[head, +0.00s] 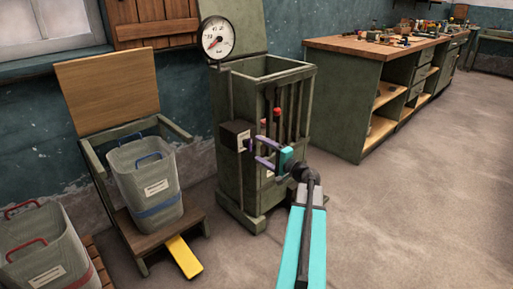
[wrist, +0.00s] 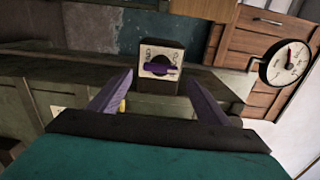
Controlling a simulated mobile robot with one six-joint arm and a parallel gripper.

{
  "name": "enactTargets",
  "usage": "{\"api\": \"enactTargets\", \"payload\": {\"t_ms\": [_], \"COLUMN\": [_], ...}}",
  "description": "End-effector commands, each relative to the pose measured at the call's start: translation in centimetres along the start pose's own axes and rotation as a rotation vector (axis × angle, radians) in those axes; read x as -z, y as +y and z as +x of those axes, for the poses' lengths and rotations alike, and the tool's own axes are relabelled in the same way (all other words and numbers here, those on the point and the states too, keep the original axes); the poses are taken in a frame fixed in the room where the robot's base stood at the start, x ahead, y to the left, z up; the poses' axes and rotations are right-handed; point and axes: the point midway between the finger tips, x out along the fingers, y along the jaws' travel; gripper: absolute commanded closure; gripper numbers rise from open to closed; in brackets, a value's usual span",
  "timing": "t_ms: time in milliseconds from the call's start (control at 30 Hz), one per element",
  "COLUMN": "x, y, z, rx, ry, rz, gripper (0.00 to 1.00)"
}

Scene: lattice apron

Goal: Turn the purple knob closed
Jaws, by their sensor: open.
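The purple knob (wrist: 160,69) sits on a pale plate on the front of a dark box (wrist: 176,50). In the wrist view its bar lies roughly level across the plate. In the head view the dark box (head: 235,135) is fixed to the left side of a green cabinet (head: 290,72), and a bit of the purple knob shows on its plate, small. My gripper (head: 250,153) is open and empty, with its purple fingers pointing at the box. In the wrist view the fingers (wrist: 157,93) stand apart on either side below the knob, not touching it.
A round gauge (head: 218,38) stands above the cabinet. Two red-topped levers (head: 277,113) are in the cabinet front. A grey bin (head: 148,185) with a yellow pedal (head: 184,256) stands at left. A workbench (head: 350,85) is at right; the floor before it is clear.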

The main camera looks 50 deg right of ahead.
Motion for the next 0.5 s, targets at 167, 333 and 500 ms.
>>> {"api": "enactTargets", "payload": {"t_ms": [167,333,500], "x": [-0.1,-0.1,0.0], "y": [-0.1,-0.1,-0.1], "z": [-3.2,-5.9,-7.9], "rx": [-0.001,0.000,0.000], "ry": [0.003,0.002,0.001], "rz": [0.002,0.002,0.001], "gripper": [0.30,0.30,0.30]}}
